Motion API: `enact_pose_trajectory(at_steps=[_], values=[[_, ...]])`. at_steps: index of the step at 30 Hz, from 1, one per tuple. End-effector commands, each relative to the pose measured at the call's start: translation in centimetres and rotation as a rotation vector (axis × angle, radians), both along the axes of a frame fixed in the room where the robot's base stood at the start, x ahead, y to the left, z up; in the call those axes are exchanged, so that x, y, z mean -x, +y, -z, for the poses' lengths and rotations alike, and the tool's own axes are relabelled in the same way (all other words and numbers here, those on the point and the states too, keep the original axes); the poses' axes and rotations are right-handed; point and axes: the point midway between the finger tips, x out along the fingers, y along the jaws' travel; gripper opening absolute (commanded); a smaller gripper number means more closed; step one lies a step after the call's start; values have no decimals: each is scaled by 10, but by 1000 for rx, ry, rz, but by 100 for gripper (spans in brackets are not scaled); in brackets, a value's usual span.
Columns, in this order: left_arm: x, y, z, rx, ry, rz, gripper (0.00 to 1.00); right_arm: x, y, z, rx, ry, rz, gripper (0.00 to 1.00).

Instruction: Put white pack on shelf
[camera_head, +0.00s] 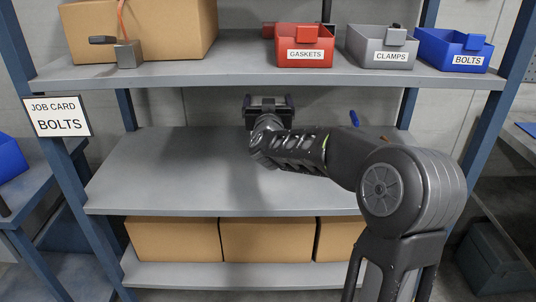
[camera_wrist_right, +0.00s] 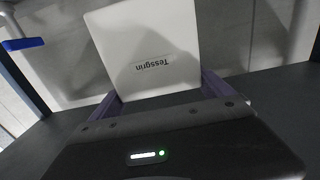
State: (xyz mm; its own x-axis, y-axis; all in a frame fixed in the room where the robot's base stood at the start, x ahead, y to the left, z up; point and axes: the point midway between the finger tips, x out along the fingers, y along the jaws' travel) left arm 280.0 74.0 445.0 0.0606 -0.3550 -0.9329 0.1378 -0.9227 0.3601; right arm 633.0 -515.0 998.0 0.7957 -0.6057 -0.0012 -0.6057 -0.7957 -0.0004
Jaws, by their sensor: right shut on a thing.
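My right gripper (camera_head: 268,103) is over the back part of the bare grey middle shelf (camera_head: 190,170), with its arm coming in from the right. In the right wrist view, the white pack (camera_wrist_right: 143,45), printed "Tessgrin", stands between the two fingers of the right gripper (camera_wrist_right: 158,92), which is shut on it. In the head view the pack is hidden behind the gripper and wrist. I cannot tell whether the pack's base touches the shelf. My left gripper is in neither view.
The top shelf (camera_head: 260,74) above the gripper holds a red GASKETS bin (camera_head: 304,46), a grey CLAMPS bin (camera_head: 380,47), a blue BOLTS bin (camera_head: 450,50) and a cardboard box (camera_head: 150,22). Boxes (camera_head: 265,239) fill the lower shelf. A job card (camera_head: 57,116) reads BOLTS.

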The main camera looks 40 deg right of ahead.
Motion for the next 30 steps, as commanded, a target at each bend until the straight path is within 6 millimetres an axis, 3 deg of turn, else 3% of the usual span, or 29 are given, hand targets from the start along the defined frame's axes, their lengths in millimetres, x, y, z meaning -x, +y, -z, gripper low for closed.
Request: enact_pose_trajectory(at_steps=[9, 20, 30], values=[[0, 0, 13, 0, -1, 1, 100, 0, 0, 46, 0, 2, 1, 44], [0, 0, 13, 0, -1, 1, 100, 0, 0, 50, 0, 0, 0, 44], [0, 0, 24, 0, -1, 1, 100, 0, 0, 96, 0, 1, -1, 44]])
